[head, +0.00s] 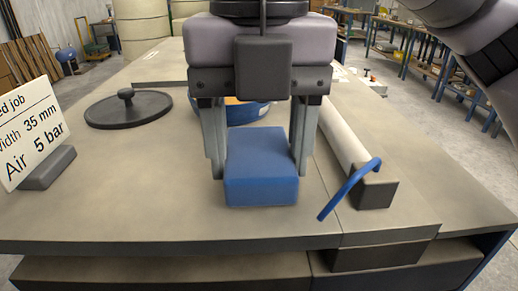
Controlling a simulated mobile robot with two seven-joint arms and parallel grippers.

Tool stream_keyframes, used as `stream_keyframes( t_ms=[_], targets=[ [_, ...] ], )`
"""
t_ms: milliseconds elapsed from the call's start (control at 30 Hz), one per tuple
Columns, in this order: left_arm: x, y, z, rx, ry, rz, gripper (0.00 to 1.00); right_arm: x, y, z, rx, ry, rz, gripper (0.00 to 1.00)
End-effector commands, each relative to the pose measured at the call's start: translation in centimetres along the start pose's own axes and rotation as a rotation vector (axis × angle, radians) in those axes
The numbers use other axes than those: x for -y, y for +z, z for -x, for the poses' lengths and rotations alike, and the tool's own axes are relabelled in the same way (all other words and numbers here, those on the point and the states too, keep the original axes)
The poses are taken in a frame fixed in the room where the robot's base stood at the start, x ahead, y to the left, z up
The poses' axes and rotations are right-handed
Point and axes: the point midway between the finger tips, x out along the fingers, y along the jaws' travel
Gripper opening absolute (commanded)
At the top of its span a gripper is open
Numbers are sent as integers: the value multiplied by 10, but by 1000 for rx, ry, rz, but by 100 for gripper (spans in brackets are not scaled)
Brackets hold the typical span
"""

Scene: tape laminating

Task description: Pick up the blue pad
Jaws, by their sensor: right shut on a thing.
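The blue pad (261,168) is a block-shaped blue piece at the front middle of the workbench in the head view. My right gripper (258,165) comes down over it from above, with one finger on each side. It is shut on the pad. The pad sits low over the bench top near its front edge; I cannot tell whether it touches the surface. My left gripper is not in view.
A blue ring-shaped item (240,112) lies behind my gripper, partly hidden. A dark round lid (129,109) and a sign (38,133) are on the left. A pale roller (342,138) with a blue handle (348,189) is on the right.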

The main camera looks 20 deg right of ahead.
Motion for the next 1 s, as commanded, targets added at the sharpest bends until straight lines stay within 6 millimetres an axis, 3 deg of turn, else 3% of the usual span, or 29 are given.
stream_keyframes(
  t_ms=[267,500,700,1000],
  targets=[
    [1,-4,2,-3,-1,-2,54,-1,0,43,2,3,0,33],
    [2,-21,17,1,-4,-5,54,0,0,114,5,1,-4,33],
    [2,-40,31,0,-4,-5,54,0,0,163,3,1,-2,33],
    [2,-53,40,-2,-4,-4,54,0,0,194,-1,0,0,33]
  ],
)
